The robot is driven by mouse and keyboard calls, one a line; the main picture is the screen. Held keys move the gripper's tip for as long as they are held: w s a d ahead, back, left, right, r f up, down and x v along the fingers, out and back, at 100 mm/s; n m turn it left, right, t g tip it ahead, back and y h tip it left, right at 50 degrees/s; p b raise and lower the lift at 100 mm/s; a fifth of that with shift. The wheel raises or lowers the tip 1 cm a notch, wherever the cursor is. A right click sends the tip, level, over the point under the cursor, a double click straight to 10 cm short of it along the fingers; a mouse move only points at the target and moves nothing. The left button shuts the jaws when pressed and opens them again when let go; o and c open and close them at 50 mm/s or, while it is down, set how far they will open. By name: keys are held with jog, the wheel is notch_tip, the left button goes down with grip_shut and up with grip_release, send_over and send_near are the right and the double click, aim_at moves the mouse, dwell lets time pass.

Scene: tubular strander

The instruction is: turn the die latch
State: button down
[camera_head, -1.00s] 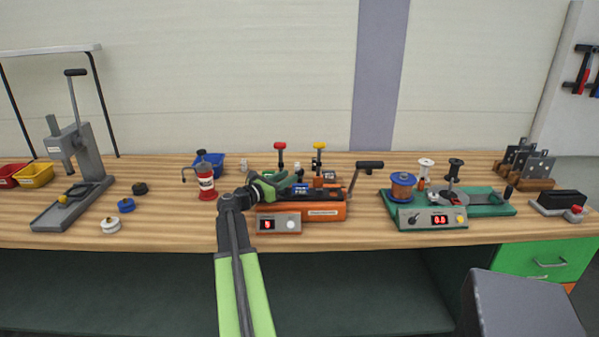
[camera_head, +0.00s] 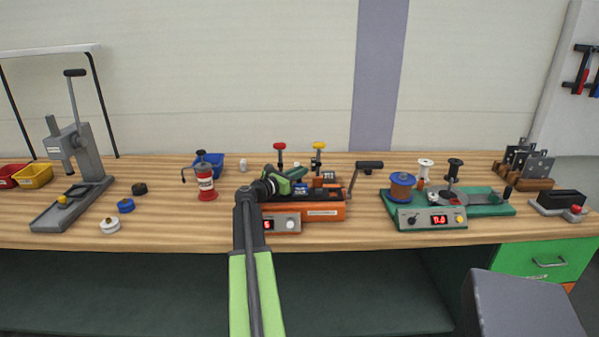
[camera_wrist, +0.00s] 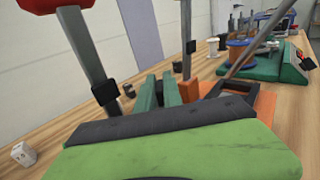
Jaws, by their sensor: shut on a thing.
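The orange machine (camera_head: 322,212) stands at the middle of the bench, with a red-knobbed post (camera_head: 280,147) and a yellow-knobbed post (camera_head: 319,146) behind it. My gripper (camera_head: 303,173) reaches over its left part from the front left. In the wrist view my gripper's two green fingers (camera_wrist: 158,94) are close together, near an orange block (camera_wrist: 188,91). They look shut on a small part that is mostly hidden, which I take to be the die latch. I cannot see the latch's angle.
A crank with a black handle (camera_head: 369,165) rises at the machine's right end. A green winding machine (camera_head: 447,209) stands to the right.

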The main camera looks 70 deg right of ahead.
jog(key=shift+w+d, duration=0.1)
jog(key=shift+w, duration=0.05)
jog(key=shift+w+d+m+g+y, duration=0.15)
jog(key=shift+m+g+y, duration=0.15)
jog(key=shift+g, duration=0.2)
jog(key=shift+m+g+y, duration=0.3)
jog(key=shift+m+g, duration=0.1)
jog(key=shift+g, duration=0.2)
jog(key=shift+m+g+y, duration=0.6)
jog(key=shift+m+g, duration=0.1)
jog(key=shift+g, duration=0.2)
jog(key=shift+a, duration=0.2)
jog(key=c, duration=1.5)
grip_release()
jog(key=shift+a, duration=0.1)
